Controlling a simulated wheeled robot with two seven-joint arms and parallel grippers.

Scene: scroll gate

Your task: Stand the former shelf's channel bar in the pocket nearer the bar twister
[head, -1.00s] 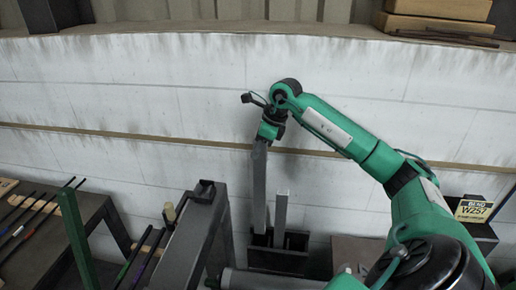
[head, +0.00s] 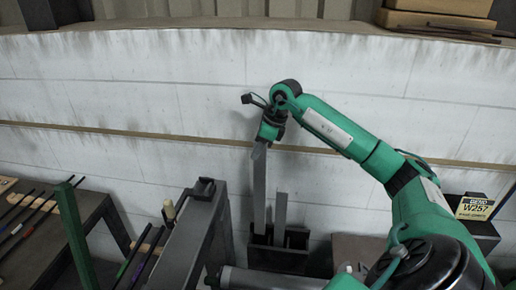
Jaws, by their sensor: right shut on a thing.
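My right gripper (head: 263,140) points down and is shut on the upper end of a long grey channel bar (head: 259,195). The bar hangs close to upright, and its lower end is at the left pocket of a dark box (head: 278,259). The box's front wall hides the foot, so I cannot tell whether it rests on the pocket floor. A second, shorter grey bar (head: 280,215) stands in the box just right of it. My left gripper is not in view. I cannot tell for certain which machine is the bar twister.
A dark grey frame (head: 190,235) stands close left of the box. A bench (head: 95,215) with thin rods is at the far left. A yellow-black sign reading W257 (head: 474,207) stands at the right. A pale wall (head: 130,85) is behind.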

